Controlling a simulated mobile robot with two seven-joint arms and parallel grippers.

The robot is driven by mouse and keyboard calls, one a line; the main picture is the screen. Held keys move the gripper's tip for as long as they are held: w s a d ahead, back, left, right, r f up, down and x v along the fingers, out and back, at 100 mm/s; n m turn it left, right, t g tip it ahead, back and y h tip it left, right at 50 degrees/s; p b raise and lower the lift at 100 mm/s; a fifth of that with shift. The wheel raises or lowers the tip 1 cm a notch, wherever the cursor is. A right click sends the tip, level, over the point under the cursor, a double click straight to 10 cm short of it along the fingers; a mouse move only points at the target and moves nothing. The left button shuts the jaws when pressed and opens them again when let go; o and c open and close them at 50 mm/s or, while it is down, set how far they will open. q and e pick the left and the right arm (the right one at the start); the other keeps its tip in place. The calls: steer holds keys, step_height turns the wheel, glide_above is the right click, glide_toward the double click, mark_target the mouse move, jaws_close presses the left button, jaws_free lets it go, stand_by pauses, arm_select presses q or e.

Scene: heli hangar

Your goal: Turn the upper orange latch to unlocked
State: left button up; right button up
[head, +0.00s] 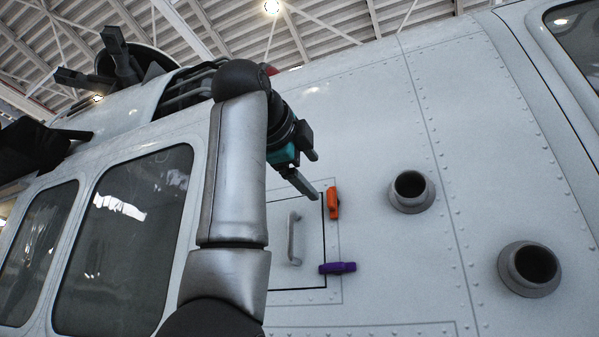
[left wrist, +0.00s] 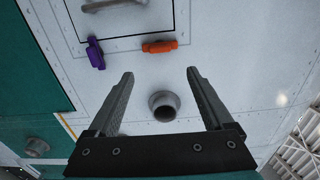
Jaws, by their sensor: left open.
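The orange latch (head: 333,203) sits upright at the upper right edge of a black-outlined hatch panel (head: 280,222) on the grey helicopter side. It also shows in the left wrist view (left wrist: 159,47), beyond the fingertips. My left gripper (head: 309,192) is just up and left of the orange latch in the head view, and no contact shows. In the left wrist view the left gripper (left wrist: 160,72) has its two fingers wide apart with nothing between them. A purple latch (head: 338,268) lies sideways at the panel's lower right edge. My right gripper is in neither view.
A grey handle (head: 294,239) stands out from the hatch panel. Two round pipe ports, one upper (head: 411,191) and one lower (head: 529,268), protrude from the skin to the right. Flat riveted skin lies between the latches and the ports.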

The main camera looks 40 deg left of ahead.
arm_select(q)
steer(key=b+v, duration=0.1)
steer(key=v, duration=0.3)
steer(key=shift+s, duration=0.25)
steer(key=shift+w, duration=0.1)
stand_by(0.3)
